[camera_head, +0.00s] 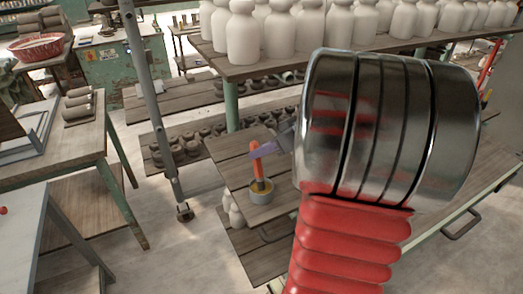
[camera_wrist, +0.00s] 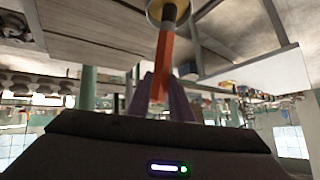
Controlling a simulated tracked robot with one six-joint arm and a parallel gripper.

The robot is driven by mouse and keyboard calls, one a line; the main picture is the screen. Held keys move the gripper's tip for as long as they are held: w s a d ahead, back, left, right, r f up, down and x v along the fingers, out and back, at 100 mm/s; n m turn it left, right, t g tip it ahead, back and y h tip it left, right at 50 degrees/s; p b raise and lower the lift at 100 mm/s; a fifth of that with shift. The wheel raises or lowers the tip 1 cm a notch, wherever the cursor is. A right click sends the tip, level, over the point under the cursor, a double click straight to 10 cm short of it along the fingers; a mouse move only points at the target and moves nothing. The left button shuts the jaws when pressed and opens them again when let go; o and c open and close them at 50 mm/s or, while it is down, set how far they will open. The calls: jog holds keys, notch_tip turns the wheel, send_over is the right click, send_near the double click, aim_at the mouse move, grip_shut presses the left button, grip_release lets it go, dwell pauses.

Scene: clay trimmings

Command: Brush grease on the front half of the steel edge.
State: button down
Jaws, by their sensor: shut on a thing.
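My gripper (camera_head: 268,149) is shut on the orange handle of a brush (camera_head: 257,168). The brush stands nearly upright, with its lower end in a small yellowish pot (camera_head: 261,196) on a plank-topped stand. In the wrist view, my gripper's purple fingers (camera_wrist: 163,84) clasp the orange brush handle (camera_wrist: 165,48), and its dark lower part reaches to the pot (camera_wrist: 153,12) at the top edge. The bristles are hidden inside the pot. I cannot tell for sure which surface is the steel edge.
My large arm link covers the middle right of the head view. Shelves of pale bottles (camera_head: 242,40) stand behind. A green-legged wooden table (camera_head: 88,140) and a grey table (camera_head: 30,225) are at left. Open floor (camera_head: 170,255) lies between them and the wooden stand (camera_head: 232,165).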

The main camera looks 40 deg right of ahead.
dwell(0.6)
notch_tip(320, 180, up, 7)
dwell(1.1)
jog(key=shift+s, duration=0.1)
dwell(0.6)
